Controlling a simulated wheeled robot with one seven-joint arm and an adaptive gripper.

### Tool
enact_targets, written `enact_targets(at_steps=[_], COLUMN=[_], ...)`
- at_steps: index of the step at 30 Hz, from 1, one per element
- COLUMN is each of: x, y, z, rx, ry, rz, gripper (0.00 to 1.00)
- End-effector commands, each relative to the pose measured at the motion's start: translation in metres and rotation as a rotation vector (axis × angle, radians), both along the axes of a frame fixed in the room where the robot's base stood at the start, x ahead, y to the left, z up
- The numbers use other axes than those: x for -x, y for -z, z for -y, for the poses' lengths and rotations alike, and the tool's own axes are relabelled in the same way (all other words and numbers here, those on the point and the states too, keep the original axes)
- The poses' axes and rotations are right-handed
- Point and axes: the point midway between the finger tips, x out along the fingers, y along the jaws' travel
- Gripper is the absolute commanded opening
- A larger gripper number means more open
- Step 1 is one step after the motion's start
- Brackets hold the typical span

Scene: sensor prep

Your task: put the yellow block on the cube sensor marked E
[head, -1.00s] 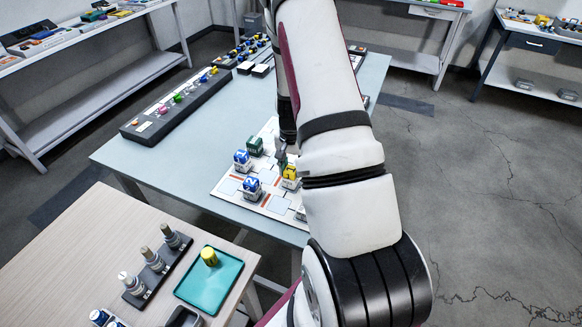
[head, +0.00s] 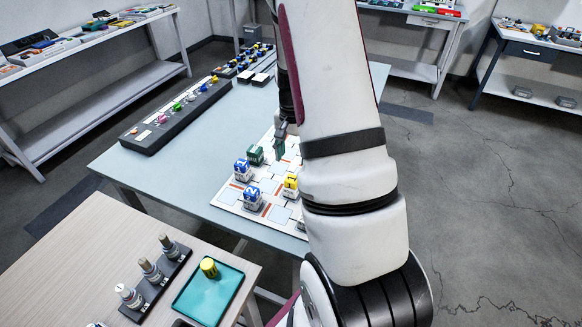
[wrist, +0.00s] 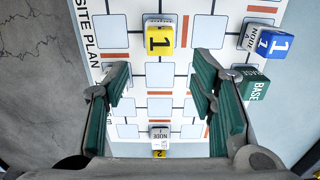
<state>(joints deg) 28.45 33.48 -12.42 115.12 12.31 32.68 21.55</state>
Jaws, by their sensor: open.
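A yellow block marked 1 (wrist: 159,38) stands on the site plan board (wrist: 110,28), with a white part along its far side in the wrist view; it also shows in the head view (head: 291,182). A white cube (wrist: 159,132) with small print and a yellow part marked 2 (wrist: 159,153) is lower in the wrist view. I cannot read an E on any cube. My gripper (wrist: 161,80) is open and empty above the board, between the yellow block and the white cube in the wrist view. It also shows in the head view (head: 280,146), beyond the yellow block.
A black rack of coloured knobs (head: 178,113) is behind. A yellow cylinder (head: 209,267) stands on a teal tray (head: 200,299).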

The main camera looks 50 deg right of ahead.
Motion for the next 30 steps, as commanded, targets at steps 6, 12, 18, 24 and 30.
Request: enact_targets(at_steps=[6,12,18,24,30], x=[-0.001,-0.008,-0.012,0.009,0.051], y=[-0.023,-0.056,-0.13,-0.194,-0.24], z=[0.0,-0.022,-0.089,-0.159,-0.22], rx=[0.0,0.004,0.022,0.059,0.121], ry=[0.0,-0.072,-0.295,-0.548,-0.801], rz=[0.001,0.034,0.126,0.212,0.29], gripper=[0.51,0.51,0.51,0.51,0.51])
